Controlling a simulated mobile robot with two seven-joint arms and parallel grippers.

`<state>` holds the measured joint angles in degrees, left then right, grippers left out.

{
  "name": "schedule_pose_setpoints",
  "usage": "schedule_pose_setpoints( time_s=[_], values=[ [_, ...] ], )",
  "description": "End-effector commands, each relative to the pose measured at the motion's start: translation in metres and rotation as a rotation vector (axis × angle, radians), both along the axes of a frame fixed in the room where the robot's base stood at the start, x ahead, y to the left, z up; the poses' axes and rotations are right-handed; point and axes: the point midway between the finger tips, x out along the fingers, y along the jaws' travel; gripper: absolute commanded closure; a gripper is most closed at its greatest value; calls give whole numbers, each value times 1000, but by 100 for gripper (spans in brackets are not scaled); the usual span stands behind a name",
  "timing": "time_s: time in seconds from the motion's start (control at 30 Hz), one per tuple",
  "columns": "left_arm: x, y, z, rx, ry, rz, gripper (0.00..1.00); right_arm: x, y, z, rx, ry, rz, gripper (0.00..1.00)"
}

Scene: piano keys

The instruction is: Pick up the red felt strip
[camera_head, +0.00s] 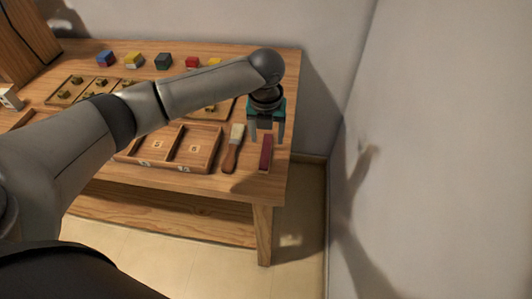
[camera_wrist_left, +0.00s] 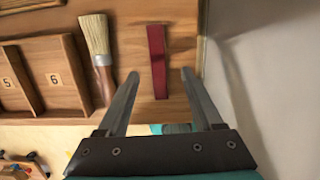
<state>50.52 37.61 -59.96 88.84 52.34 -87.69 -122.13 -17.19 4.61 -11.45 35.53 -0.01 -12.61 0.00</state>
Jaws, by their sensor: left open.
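The red felt strip (camera_head: 266,152) lies on the wooden table near its right end, to the right of the brush. In the left wrist view the strip (camera_wrist_left: 157,62) lies lengthwise in the picture, and its near end sits between the two fingers as seen there. My left gripper (camera_head: 267,136) is open and empty, above the far end of the strip in the head view. In the left wrist view its fingertips (camera_wrist_left: 160,72) stand on either side of the strip. Whether they touch the table cannot be told. My right gripper is not in view.
A brush (camera_head: 233,148) lies close to the left of the strip. A wooden tray (camera_head: 142,158) with numbered compartments lies further left. Coloured blocks (camera_head: 163,61) stand at the back. The table's right edge is near the strip, with a wall (camera_head: 430,150) beyond.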

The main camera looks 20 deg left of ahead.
Motion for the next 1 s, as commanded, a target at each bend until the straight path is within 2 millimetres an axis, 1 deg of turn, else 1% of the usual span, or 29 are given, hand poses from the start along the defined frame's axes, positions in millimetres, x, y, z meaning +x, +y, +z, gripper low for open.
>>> schedule_pose_setpoints(
  time_s=[0.17,0.23,0.33,0.43,0.6,0.67,1.0],
  values=[
    [-3,1,-21,1,4,-1,32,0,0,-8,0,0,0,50],
    [-3,2,-33,0,4,-1,32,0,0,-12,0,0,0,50],
    [-1,3,-47,0,2,0,32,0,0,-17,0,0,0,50],
    [0,4,-52,1,1,0,32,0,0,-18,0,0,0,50],
    [0,4,-51,1,0,-1,32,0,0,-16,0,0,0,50],
    [0,4,-50,1,0,-1,38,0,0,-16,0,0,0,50],
    [1,4,-50,1,0,0,76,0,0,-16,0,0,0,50]
  ],
)
